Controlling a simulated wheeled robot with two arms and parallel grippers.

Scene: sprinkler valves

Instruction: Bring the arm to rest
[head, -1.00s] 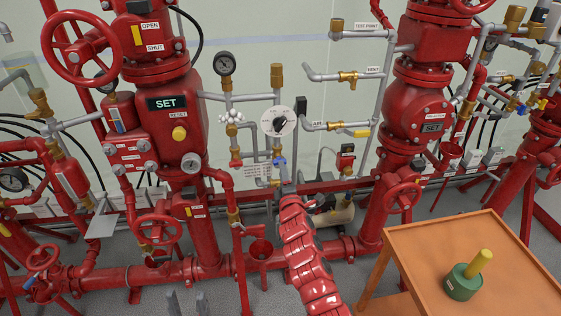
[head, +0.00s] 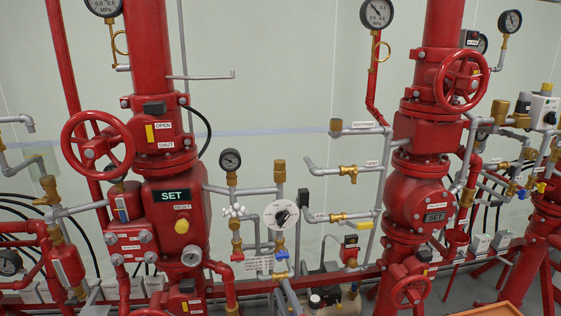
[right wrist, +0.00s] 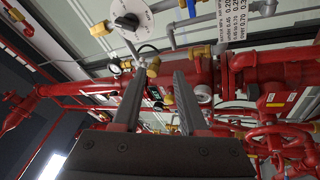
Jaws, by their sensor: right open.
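My right gripper (right wrist: 160,88) shows in the right wrist view. Its two grey fingers stand apart and point up the picture, with nothing held between them. Red pipes and valves show behind and between the fingers; I cannot tell how far away they are. I make out no gripper in the head view, and my left gripper shows in neither view.
A red valve assembly (head: 178,222) with a handwheel (head: 97,142) stands at the left. A second one (head: 421,206) stands right of centre. Gauges, grey pipes and a round white dial (head: 281,214) fill the space between. An orange table corner (head: 489,309) shows at the bottom right.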

